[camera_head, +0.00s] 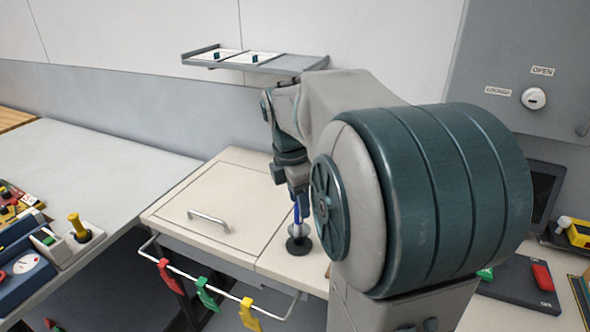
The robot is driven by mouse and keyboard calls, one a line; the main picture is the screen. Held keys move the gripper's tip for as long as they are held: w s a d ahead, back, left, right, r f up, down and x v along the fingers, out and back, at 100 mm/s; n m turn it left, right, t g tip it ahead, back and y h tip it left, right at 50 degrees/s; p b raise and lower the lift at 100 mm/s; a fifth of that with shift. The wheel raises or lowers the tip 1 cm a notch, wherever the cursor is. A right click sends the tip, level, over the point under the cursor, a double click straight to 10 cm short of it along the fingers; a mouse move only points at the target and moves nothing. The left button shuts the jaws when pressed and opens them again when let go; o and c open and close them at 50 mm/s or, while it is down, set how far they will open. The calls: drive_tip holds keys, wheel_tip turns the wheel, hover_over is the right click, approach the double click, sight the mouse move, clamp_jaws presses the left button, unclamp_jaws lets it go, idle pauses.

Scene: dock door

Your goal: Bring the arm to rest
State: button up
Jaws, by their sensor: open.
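My arm reaches from the right foreground toward the middle of the view, bent, with its large round joint close to the camera. My gripper (297,190) points down above the beige cabinet top (262,165). A blue upright stick on a dark round base (299,245) stands just below it. The jaws are small here and partly hidden by my arm, and I cannot tell whether they touch the blue stick.
A wall shelf (255,60) hangs behind my arm. A rail with red, green and yellow clips (205,293) runs along the cabinet front. A grey control box (525,70) is on the right wall. The grey table (90,170) at left is largely clear.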

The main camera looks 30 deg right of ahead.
wheel_tip(320, 180, up, 10)
drive_tip(key=a, duration=0.1)
drive_tip(key=s+a+f+m+t, duration=0.1)
drive_tip(key=s+a+f+m, duration=0.4)
drive_tip(key=s+f+m, duration=0.1)
drive_tip(key=s+a+f+m+t+y, duration=0.1)
drive_tip(key=s+a+f+m+t, duration=0.1)
drive_tip(key=s+a+f+m, duration=0.4)
wheel_tip(320, 180, down, 3)
drive_tip(key=m, duration=0.4)
drive_tip(key=shift+s+f+m, duration=0.15)
drive_tip(key=shift+s+m, duration=0.1)
drive_tip(key=shift+m, duration=0.05)
